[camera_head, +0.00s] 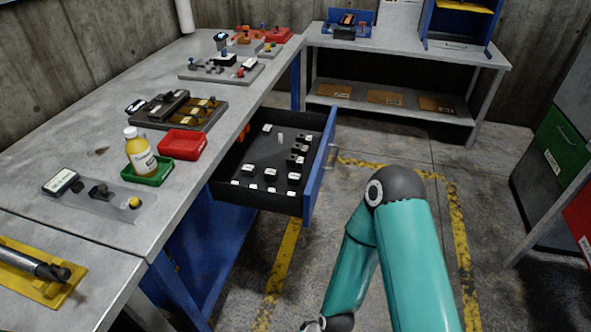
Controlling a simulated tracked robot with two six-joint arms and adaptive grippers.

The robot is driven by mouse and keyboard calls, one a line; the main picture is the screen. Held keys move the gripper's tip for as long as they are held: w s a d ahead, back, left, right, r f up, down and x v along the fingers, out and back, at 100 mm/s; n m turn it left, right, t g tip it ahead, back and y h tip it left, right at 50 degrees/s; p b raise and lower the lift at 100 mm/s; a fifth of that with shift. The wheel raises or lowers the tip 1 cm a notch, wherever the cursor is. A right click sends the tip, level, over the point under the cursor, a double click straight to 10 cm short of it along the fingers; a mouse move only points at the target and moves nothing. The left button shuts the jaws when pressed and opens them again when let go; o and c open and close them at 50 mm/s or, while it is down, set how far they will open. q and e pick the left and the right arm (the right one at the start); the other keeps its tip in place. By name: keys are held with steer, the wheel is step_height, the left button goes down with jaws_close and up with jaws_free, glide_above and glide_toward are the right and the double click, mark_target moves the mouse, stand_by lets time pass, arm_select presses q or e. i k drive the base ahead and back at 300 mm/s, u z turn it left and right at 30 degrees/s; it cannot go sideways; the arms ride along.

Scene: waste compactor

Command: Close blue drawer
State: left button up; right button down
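The blue drawer (319,172) stands pulled out from under the workbench, toward the right. Its blue front panel faces right and carries a pale handle (331,158). The dark tray inside holds several small black and white parts (270,172). One of my teal arms comes in from the bottom right, bends at a dark elbow to the right of the drawer front, and its forearm runs down to the bottom edge. It shows apart from the drawer. Neither gripper is visible; the end of this arm is cut off at the bottom edge.
The grey workbench (100,230) carries a green bin (150,172) with a yellow bottle, a red bin (183,144) and several fixtures. A second table (410,50) stands at the back. Green and red drawers (561,141) are at the right. The floor right of the drawer is open.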

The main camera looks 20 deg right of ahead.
mark_target(257, 150)
steer(key=z, duration=0.2)
steer(key=i, duration=1)
steer(key=z, duration=0.6)
